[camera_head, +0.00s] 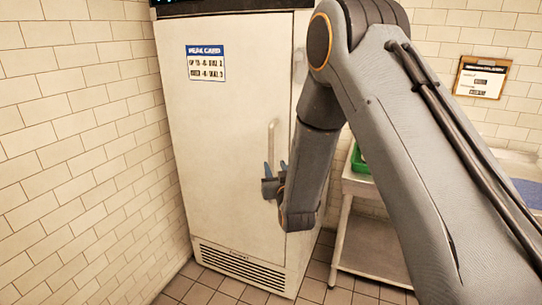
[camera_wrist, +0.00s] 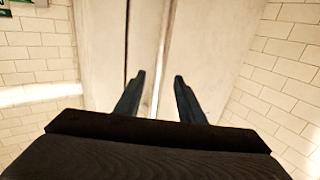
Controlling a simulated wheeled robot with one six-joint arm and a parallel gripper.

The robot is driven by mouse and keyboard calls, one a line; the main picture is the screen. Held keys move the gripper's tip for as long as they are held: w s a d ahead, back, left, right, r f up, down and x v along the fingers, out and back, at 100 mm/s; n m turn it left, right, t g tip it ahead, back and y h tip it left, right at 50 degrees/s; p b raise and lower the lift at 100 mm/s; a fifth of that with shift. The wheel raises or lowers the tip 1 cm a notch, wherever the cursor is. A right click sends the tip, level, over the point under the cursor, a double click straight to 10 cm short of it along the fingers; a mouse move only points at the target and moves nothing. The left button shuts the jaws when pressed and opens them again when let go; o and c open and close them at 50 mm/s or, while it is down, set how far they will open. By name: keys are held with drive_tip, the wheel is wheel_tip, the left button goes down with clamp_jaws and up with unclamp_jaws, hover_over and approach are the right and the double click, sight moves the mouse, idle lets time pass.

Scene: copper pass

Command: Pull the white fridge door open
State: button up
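The tall white fridge (camera_head: 225,150) stands against the left wall, and its door looks closed. A pale vertical handle (camera_head: 272,132) is on the right part of the door; its lower part is near my gripper. My gripper (camera_head: 275,169) is at handle height, fingers apart, in front of the door. In the wrist view, the two dark fingers (camera_wrist: 157,95) are spread, with a light vertical bar, likely the handle (camera_wrist: 161,75), running between them. I see no finger pressed on it. Contact cannot be told. The white fridge front (camera_wrist: 185,40) fills the view's middle behind the fingers.
A tiled wall (camera_head: 70,140) runs close along the fridge's left side. A steel table (camera_head: 375,245) with a green container (camera_head: 359,160) stands to its right, partly hidden by my arm. A clipboard notice (camera_head: 482,78) hangs on the back wall. Tiled floor (camera_head: 205,288) shows in front.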

sight(272, 158)
drive_tip(key=shift+p+x, duration=0.85)
drive_tip(key=shift+x, duration=3.05)
drive_tip(key=shift+r, duration=0.2)
clamp_jaws()
